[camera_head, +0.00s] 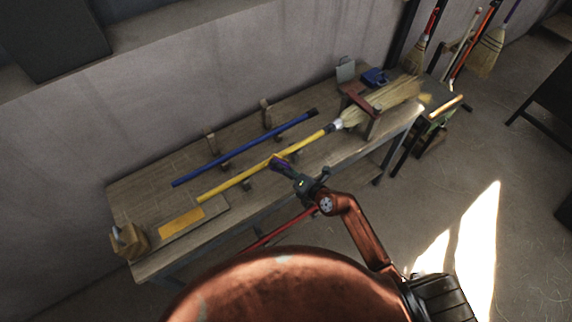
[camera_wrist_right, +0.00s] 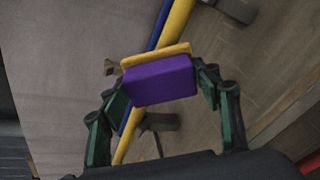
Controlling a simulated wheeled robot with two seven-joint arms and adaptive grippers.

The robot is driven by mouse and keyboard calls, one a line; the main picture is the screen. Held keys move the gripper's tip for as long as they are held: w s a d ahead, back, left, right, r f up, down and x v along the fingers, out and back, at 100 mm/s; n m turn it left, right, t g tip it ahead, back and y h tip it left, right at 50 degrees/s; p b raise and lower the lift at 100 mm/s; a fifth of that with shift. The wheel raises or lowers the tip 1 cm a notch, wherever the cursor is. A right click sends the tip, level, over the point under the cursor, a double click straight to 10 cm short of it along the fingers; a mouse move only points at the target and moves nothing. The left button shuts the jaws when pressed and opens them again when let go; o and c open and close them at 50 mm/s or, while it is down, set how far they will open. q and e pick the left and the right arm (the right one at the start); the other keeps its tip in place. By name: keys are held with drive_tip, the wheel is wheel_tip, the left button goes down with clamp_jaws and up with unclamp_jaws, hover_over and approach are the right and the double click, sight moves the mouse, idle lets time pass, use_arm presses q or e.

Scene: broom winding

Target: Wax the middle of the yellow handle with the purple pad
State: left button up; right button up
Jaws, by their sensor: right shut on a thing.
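The yellow handle (camera_head: 235,180) lies along the workbench and ends in a straw broom head (camera_head: 385,97) at the right. In the right wrist view the yellow handle (camera_wrist_right: 180,22) runs diagonally behind the pad. The purple pad (camera_wrist_right: 160,82) has a yellow backing edge and sits between the fingers of my right gripper (camera_wrist_right: 163,88). In the head view my right gripper (camera_head: 284,165) is shut on the purple pad (camera_head: 279,162), by the middle of the handle. I cannot tell whether the pad touches the handle. My left gripper is not in view.
A blue handle (camera_head: 245,147) lies behind the yellow one on the workbench (camera_head: 150,190). A board with a yellow strip (camera_head: 181,221) and a wooden block (camera_head: 129,241) are at the left end. A clamp (camera_head: 360,98) and a blue object (camera_head: 375,76) stand near the broom head. Several brooms (camera_head: 487,52) lean at the back right.

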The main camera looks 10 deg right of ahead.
drive_tip(key=shift+s+a+r+p, duration=0.1)
drive_tip(key=shift+s+a+p, duration=0.05)
drive_tip(key=shift+a+p, duration=0.3)
drive_tip(key=shift+s+a+r+p, duration=0.1)
drive_tip(key=shift+s+a+p, duration=0.05)
drive_tip(key=shift+a+p, duration=0.3)
drive_tip(key=shift+s+a+f+p, duration=0.1)
drive_tip(key=shift+s+a+p, duration=0.1)
drive_tip(key=shift+a, duration=0.2)
drive_tip(key=shift+s+a+f+p, duration=0.1)
drive_tip(key=shift+a+p, duration=0.1)
drive_tip(key=shift+a, duration=0.2)
drive_tip(key=shift+s+a+r+p, duration=0.1)
drive_tip(key=shift+s+a+p, duration=0.1)
drive_tip(key=shift+a+p, duration=0.65)
drive_tip(key=shift+s+a+p, duration=0.25)
drive_tip(key=shift+a+p, duration=0.1)
drive_tip(key=shift+a, duration=0.45)
